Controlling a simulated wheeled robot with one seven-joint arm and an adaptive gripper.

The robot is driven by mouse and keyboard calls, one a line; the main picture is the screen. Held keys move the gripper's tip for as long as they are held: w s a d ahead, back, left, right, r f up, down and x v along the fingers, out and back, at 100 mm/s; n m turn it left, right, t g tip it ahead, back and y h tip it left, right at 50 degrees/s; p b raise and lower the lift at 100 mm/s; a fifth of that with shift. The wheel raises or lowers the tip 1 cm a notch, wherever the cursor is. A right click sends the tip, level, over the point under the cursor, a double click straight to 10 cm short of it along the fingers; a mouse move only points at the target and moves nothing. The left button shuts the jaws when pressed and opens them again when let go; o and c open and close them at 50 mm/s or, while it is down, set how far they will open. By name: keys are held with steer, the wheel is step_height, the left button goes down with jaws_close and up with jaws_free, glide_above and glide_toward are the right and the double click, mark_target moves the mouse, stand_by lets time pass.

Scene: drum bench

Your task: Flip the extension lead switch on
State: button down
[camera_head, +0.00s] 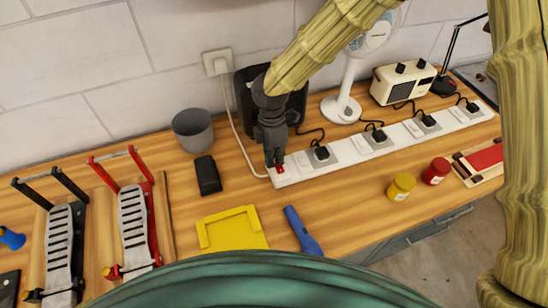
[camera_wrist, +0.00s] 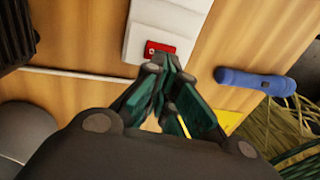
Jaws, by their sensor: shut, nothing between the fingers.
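The white extension lead (camera_head: 350,150) lies along the bench, with several plugs in it. Its red switch (camera_head: 280,169) is at the near left end. In the wrist view the red switch (camera_wrist: 160,50) shows a small white mark, on the white end of the lead (camera_wrist: 165,18). My gripper (camera_head: 274,160) points down at that end, shut and empty. In the wrist view its fingertips (camera_wrist: 165,62) are right at the switch's edge and cover part of it. I cannot tell whether they touch it or which way the switch is set.
A black box (camera_head: 208,175) and grey cup (camera_head: 193,130) stand left of the lead. A yellow tray (camera_head: 232,230) and blue torch (camera_head: 302,231) lie in front. A white fan (camera_head: 341,108) and radio (camera_head: 403,82) stand behind. Drum pedals (camera_head: 132,222) are at far left.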

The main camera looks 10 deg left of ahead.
step_height(320, 180, up, 2)
steer(key=shift+s+d+r+p, duration=0.1)
steer(key=shift+p, duration=0.45)
step_height(320, 180, up, 10)
steer(key=s+b, duration=0.1)
steer(key=b, duration=0.2)
steer(key=shift+d+b, duration=0.3)
steer(key=shift+s+f, duration=0.1)
steer(key=shift+f, duration=0.1)
